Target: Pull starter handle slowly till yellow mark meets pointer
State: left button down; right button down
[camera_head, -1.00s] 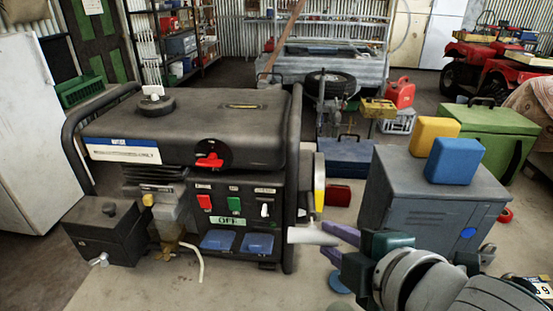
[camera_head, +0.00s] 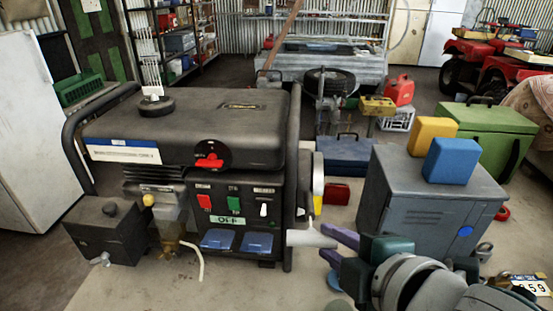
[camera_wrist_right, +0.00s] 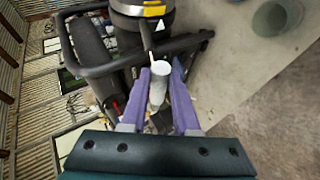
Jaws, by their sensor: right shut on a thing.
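The right gripper (camera_head: 330,243) comes in from the right. A yellow mark (camera_head: 318,192) shows on the round part at the generator's side, and yellow (camera_wrist_right: 154,11) also shows in the wrist view. My left gripper is not in view.
A grey cabinet (camera_head: 425,210) with a yellow and a blue block on top stands close to my right arm. A blue toolbox (camera_head: 345,156) and a red box (camera_head: 336,193) lie behind the gripper.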

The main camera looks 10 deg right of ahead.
jog(key=w, duration=0.1)
jog(key=w+f+b, duration=0.1)
jog(key=w+d+b, duration=0.1)
jog(key=w, duration=0.1)
jog(key=shift+d+f, duration=0.1)
jog(key=shift+f, duration=0.2)
jog(key=c, duration=0.6)
grip_release()
